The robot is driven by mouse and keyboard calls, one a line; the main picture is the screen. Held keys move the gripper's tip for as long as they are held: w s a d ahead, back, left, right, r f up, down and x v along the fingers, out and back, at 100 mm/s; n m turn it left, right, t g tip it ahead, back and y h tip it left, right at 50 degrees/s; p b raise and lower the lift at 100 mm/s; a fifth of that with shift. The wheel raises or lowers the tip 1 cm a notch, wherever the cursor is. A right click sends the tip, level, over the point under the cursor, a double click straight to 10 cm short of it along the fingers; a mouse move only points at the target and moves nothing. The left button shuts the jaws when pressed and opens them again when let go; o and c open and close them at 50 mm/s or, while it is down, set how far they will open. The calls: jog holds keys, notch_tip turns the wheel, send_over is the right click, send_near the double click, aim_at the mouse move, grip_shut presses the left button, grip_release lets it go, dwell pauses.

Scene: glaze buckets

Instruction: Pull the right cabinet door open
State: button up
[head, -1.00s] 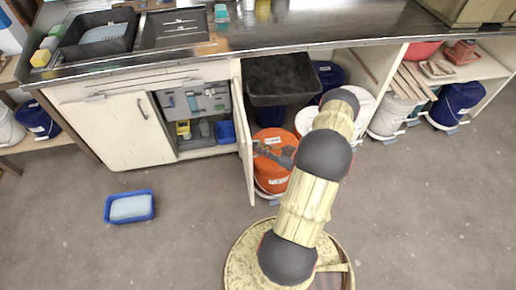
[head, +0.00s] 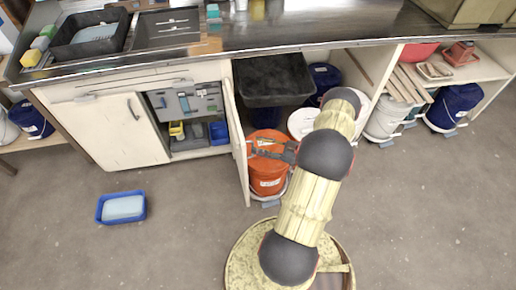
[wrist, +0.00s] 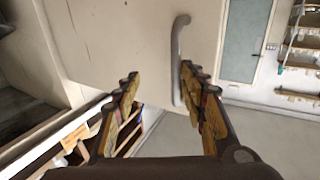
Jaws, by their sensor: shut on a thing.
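The right cabinet door (head: 237,145) is white and stands swung well out from the cabinet, seen nearly edge-on in the head view. Its outer face (wrist: 120,40) fills the middle of the wrist view, with a grey bar handle (wrist: 178,60) upright on it. My gripper (head: 258,148) is on the outer side of the door, in front of the orange bucket. The fingertip contact is hard to make out.
The open cabinet (head: 190,110) holds grey, yellow and blue items. An orange bucket (head: 268,180) stands close to the right of the door. A blue tray (head: 121,207) lies on the floor at left. The floor before the door is clear.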

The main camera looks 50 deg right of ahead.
jog(key=shift+s+d+r, duration=0.1)
jog(key=shift+d+r, duration=0.1)
jog(key=shift+d, duration=0.3)
jog(key=v, duration=1.1)
jog(key=shift+s+a+f, duration=0.2)
jog(key=shift+s+a, duration=0.05)
jog(key=shift+s, duration=0.15)
